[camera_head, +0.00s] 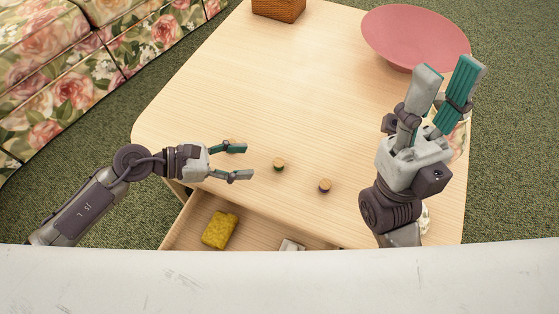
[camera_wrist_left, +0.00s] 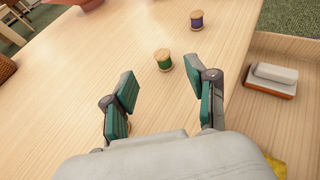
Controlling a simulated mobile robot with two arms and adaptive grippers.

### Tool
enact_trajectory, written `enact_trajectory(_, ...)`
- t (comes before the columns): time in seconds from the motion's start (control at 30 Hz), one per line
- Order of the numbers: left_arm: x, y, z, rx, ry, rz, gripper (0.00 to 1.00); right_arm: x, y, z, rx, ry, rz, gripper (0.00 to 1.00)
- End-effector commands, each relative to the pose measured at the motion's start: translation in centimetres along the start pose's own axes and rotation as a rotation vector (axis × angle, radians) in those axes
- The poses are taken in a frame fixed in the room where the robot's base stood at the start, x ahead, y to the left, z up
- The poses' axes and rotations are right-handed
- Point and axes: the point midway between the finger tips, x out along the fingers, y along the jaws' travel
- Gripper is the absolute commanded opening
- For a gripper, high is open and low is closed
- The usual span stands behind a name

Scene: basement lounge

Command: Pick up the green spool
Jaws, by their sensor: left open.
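The green spool (camera_head: 279,164) stands upright on the wooden table, just right of my left gripper's fingertips. In the left wrist view the green spool (camera_wrist_left: 164,60) is ahead of the fingers, roughly between their lines and apart from them. My left gripper (camera_head: 240,162) is open and empty, low over the table's near left part; its fingers also show in the left wrist view (camera_wrist_left: 160,92). My right gripper (camera_head: 447,88) is raised at the right with its fingers spread, pointing away, and nothing shows between them.
A purple spool (camera_head: 324,186) stands right of the green one. Another spool top (camera_head: 232,143) shows behind my left fingers. An open drawer (camera_head: 190,222) below the near edge holds a yellow sponge (camera_head: 220,230). A pink bowl (camera_head: 415,35) and wicker basket (camera_head: 279,9) stand farther back. The table's middle is clear.

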Motion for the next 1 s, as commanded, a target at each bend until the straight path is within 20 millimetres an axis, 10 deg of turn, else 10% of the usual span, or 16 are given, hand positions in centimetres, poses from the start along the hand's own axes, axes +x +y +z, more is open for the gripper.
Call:
enact_trajectory(0.63, 8.0, -0.1, -0.9, 0.001, -0.004, 0.001, 0.57, 1.1, 0.0, 0.5, -0.01, 0.078, -0.031, 0.4)
enact_trajectory(1.0, 8.6, -0.2, -0.8, 0.0, 0.0, 0.002, 0.51, 1.3, -0.1, 0.6, -0.011, 0.082, -0.034, 0.4)
